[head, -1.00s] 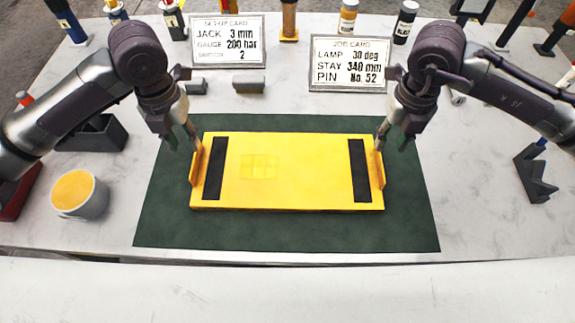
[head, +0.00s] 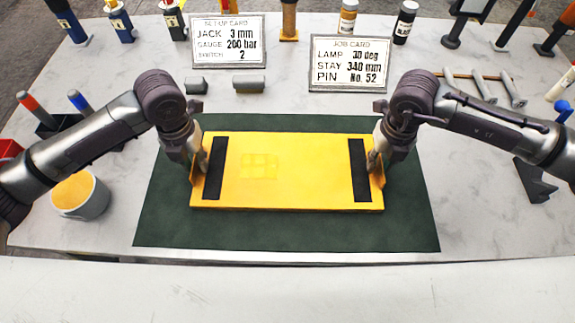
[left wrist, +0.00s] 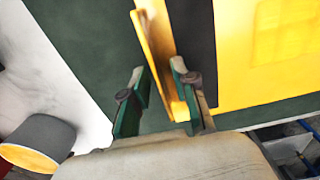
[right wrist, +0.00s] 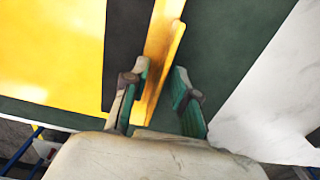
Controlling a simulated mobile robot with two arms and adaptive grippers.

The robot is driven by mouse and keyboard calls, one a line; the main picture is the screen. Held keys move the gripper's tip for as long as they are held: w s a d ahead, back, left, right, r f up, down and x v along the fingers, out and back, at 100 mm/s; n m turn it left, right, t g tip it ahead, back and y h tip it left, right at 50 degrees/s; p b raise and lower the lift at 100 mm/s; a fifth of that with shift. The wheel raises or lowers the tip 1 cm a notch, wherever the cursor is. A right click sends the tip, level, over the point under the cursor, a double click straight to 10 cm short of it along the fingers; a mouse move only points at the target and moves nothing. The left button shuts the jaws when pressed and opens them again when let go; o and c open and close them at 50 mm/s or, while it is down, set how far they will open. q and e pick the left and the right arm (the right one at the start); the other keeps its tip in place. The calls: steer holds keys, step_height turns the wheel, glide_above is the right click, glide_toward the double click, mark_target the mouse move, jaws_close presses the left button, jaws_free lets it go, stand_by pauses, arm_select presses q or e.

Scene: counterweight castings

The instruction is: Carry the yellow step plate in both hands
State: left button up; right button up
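The yellow step plate (head: 290,175) lies flat on the dark green mat (head: 290,232), with a black strip near each end and an upright yellow lip at each end. My left gripper (head: 193,165) is at its left end. In the left wrist view the open fingers (left wrist: 157,85) stand either side of the left lip (left wrist: 152,50), with gaps showing. My right gripper (head: 379,162) is at the right end. In the right wrist view its open fingers (right wrist: 160,85) straddle the right lip (right wrist: 158,60). The arms partly hide both lips in the head view.
A grey cup with yellow contents (head: 82,194) stands left of the mat. Two cards, the set-up card (head: 228,42) and job card (head: 349,63), stand behind it, with small grey blocks (head: 249,85) in front. A dark V-shaped block (head: 534,180) is at right. Bare mat lies in front of the plate.

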arm_select(q)
jaws_close()
arm_select(e)
jaws_close()
arm_select(q)
steer(key=shift+w+r, duration=0.1)
steer(key=shift+r, duration=0.05)
arm_select(e)
steer(key=shift+w+r, duration=0.1)
steer(key=shift+r, duration=0.1)
